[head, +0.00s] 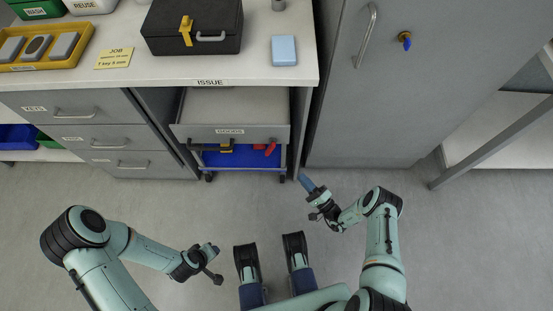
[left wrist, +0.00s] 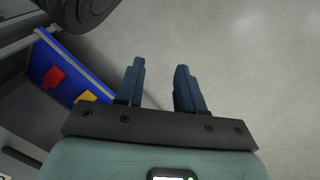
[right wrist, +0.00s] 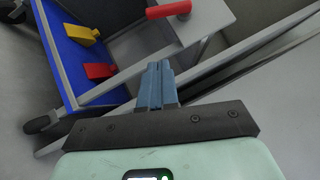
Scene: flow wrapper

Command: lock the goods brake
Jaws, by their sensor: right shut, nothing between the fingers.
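The goods trolley, with a grey top labelled GOODS (head: 229,131) and a blue lower deck (head: 240,160), stands on casters under the bench. A yellow piece (head: 226,147) and red pieces (head: 270,149) show at its front. The right wrist view shows a yellow piece (right wrist: 82,33) and a red piece (right wrist: 99,71) by the blue deck, and a red cylindrical handle (right wrist: 168,9) higher up. I cannot tell which is the brake. My right gripper (head: 304,181) is shut and empty, just right of the trolley's front, apart from it. My left gripper (left wrist: 160,75) is open and empty over the floor.
A grey cabinet (head: 400,110) with a handle and blue key stands right of the trolley. Drawers (head: 100,135) stand to its left. The bench top holds a black box (head: 190,40), a blue block (head: 284,50) and a yellow tray (head: 70,60). The floor in front is clear.

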